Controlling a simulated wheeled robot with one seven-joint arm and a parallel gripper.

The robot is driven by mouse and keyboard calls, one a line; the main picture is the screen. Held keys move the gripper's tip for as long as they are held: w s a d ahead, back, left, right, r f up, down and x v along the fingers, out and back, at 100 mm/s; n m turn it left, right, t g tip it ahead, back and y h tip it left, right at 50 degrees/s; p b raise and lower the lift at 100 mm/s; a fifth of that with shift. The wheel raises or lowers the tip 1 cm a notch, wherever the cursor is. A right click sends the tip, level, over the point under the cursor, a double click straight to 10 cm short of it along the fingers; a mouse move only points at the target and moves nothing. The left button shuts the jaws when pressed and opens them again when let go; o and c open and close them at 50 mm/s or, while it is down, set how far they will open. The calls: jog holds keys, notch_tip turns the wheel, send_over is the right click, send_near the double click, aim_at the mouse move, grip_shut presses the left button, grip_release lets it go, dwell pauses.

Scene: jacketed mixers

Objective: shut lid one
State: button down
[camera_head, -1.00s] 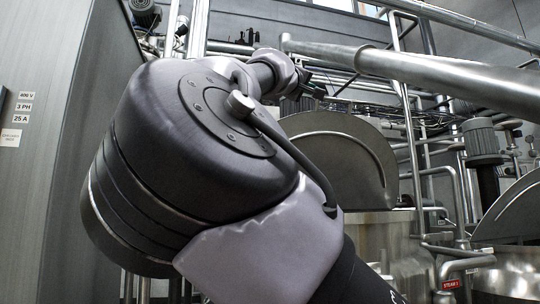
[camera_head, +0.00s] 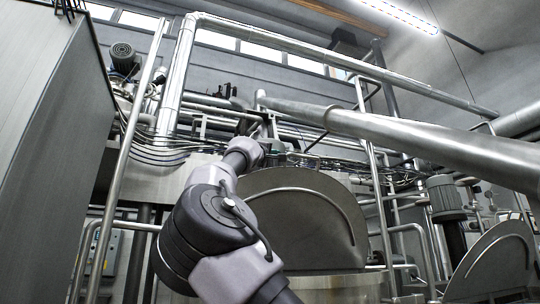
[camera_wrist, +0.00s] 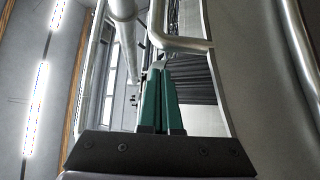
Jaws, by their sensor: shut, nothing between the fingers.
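A large round-topped metal lid (camera_head: 305,225) stands raised, close to upright, over a mixer at the centre of the head view, with a curved rod along its face. A second, similar lid (camera_head: 497,262) stands raised at lower right. I cannot read which is lid one. My gripper (camera_wrist: 159,68) shows in the wrist view with its two green fingers together and empty. In the head view its end is small, near the top edge of the central lid; contact cannot be judged. A grey surface (camera_wrist: 250,60) at right in the wrist view may be a lid.
A thick steel pipe (camera_head: 420,140) slants across above the lids. A grey cabinet (camera_head: 40,130) stands at left, and a motor (camera_head: 445,198) stands between the lids. Thin cables and vertical pipes crowd the space behind my arm.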

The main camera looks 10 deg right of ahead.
jog(key=shift+s+d+f, duration=0.35)
jog(key=shift+s+f, duration=0.15)
jog(key=shift+s, duration=0.25)
jog(key=shift+s+d+f, duration=0.35)
jog(key=shift+s+f, duration=0.15)
jog(key=shift+s, duration=0.25)
jog(key=shift+s, duration=0.1)
